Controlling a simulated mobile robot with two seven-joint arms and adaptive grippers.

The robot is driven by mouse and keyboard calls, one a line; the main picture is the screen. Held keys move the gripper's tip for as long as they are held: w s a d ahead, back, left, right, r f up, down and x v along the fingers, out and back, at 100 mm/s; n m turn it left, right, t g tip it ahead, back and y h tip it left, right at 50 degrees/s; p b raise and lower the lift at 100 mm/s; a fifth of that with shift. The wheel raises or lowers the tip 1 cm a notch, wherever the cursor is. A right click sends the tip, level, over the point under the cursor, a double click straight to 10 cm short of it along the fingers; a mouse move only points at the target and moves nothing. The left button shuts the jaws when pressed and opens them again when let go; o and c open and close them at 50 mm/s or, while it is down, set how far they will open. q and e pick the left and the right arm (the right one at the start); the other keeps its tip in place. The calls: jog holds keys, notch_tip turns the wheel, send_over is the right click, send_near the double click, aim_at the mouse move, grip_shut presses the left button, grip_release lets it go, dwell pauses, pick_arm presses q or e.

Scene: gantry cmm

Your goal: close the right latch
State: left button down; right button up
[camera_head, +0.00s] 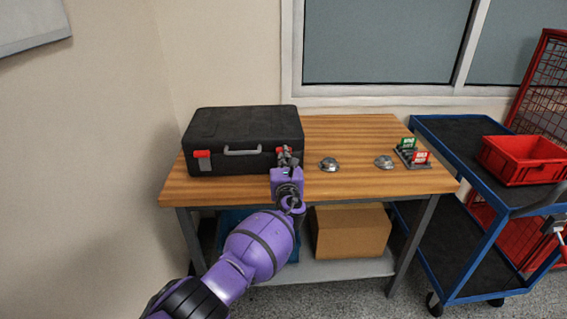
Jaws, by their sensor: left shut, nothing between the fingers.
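A black hard case (242,125) stands closed at the left of the wooden table, with a grey handle (242,151) on its front. The right latch (280,149) is at the front right of the case; a small red part shows, and my gripper hides most of it. The left latch (202,158), red and grey, shows at the front left. My left gripper (287,154) is shut and empty, right at the right latch. I cannot tell whether it touches the latch or how far the latch is turned.
Two silver domed objects (329,164) (384,161) and a small stand with green and red signs (413,153) are on the wooden table (350,130). A cardboard box (350,232) sits on the lower shelf. A blue cart (445,131) with a red bin (526,158) stands at the right.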

pick_arm(q)
jog(key=shift+w+r, duration=0.2)
jog(key=shift+w, duration=0.05)
pick_arm(e)
jog(key=shift+s+d+f, duration=0.1)
jog(key=shift+s+f, duration=0.05)
jog(key=shift+s, duration=0.25)
jog(key=shift+w, duration=0.2)
pick_arm(q)
jog(key=s, duration=1.2)
pick_arm(e)
jog(key=shift+w, duration=0.1)
